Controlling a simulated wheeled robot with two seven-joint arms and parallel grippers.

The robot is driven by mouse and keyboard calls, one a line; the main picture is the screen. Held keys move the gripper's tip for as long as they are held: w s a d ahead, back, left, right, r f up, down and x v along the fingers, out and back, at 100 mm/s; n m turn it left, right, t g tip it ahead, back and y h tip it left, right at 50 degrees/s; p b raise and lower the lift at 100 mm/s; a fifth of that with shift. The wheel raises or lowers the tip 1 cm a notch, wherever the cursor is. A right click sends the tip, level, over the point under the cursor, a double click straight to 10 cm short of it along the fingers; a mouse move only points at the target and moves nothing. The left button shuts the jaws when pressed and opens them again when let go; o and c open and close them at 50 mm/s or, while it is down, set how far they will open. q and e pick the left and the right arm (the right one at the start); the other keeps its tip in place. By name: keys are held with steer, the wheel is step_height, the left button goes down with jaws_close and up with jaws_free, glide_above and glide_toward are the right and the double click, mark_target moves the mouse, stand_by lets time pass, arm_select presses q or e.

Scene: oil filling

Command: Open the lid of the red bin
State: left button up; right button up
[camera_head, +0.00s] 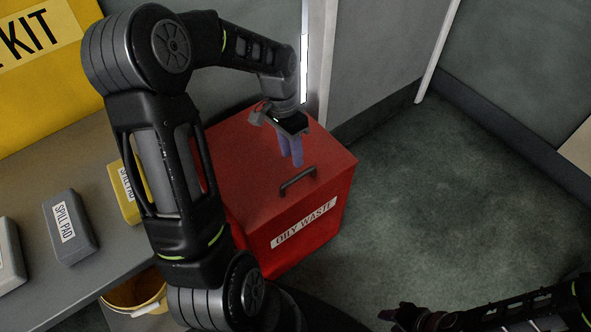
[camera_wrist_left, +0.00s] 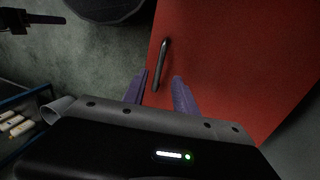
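The red bin (camera_head: 312,235), labelled OILY WASTE, stands on the floor with its lid (camera_head: 240,165) shut. A dark bar handle (camera_head: 297,178) sits near the lid's front edge. In the left wrist view the handle (camera_wrist_left: 161,65) shows ahead of the fingers, over the red lid (camera_wrist_left: 235,60). My left gripper (camera_head: 291,160) points down above the lid, just behind the handle. Its purple fingers are apart with nothing between them, as the left wrist view (camera_wrist_left: 160,90) shows. My right gripper (camera_head: 400,316) is dark at the bottom edge, far from the bin; its fingers are unclear.
A grey bench (camera_head: 95,235) to the left holds a yellow spill pad box (camera_head: 128,190) and a grey one (camera_head: 70,227). A yellow bucket (camera_head: 135,290) is below. A grey wall panel (camera_head: 385,50) stands behind the bin. The floor (camera_head: 440,190) to the right is clear.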

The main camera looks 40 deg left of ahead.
mark_target(296, 177)
arm_select(q)
steer(key=f, duration=0.2)
steer(key=d+f, duration=0.1)
steer(key=f, duration=0.4)
steer(key=shift+s+d+b, duration=0.15)
steer(key=shift+s+b, duration=0.05)
steer(key=shift+b, duration=0.15)
jaws_close()
stand_by(1.0)
